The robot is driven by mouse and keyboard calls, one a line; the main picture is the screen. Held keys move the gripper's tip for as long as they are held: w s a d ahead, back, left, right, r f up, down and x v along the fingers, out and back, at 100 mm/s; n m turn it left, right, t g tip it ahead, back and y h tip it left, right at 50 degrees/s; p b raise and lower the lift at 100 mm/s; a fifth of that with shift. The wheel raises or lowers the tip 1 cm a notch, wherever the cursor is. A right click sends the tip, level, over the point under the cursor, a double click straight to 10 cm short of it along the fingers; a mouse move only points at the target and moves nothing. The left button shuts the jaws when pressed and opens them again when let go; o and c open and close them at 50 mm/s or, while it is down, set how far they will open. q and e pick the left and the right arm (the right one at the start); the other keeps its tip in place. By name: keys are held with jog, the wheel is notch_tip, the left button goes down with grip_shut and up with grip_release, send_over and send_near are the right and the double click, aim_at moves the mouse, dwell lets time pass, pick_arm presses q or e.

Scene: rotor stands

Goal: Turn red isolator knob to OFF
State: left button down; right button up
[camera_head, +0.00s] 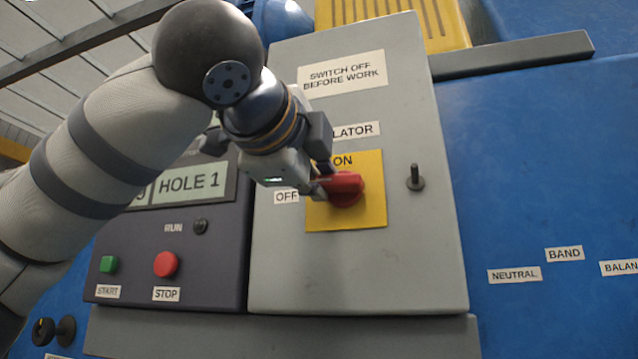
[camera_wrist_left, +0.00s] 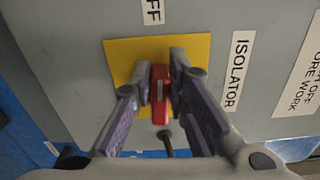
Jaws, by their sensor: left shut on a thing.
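The red isolator knob (camera_head: 345,188) sits on a yellow plate (camera_head: 371,214) on the grey isolator box. The ON label shows above the knob and the OFF label (camera_head: 286,197) to its left. My left gripper (camera_head: 321,178) is shut on the knob. In the left wrist view, its two fingers stand on either side of the knob (camera_wrist_left: 160,93). There the knob's long handle lies upright in line with the partly cut OFF label (camera_wrist_left: 152,10), so it lies roughly level in the head view. My right gripper is not in view.
A black peg (camera_head: 415,178) sticks out right of the yellow plate. Left of the box, a dark panel carries a green START button (camera_head: 108,264), a red STOP button (camera_head: 166,264) and a HOLE 1 display (camera_head: 189,185). The blue surface (camera_head: 540,170) is at the right.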

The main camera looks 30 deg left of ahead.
pick_arm(q)
jog(key=shift+f+n, duration=0.15)
jog(key=shift+n, duration=0.35)
jog(key=c, duration=1.6)
grip_release()
jog(key=shift+o, duration=0.2)
jog(key=v, duration=0.7)
jog(key=shift+s, duration=0.2)
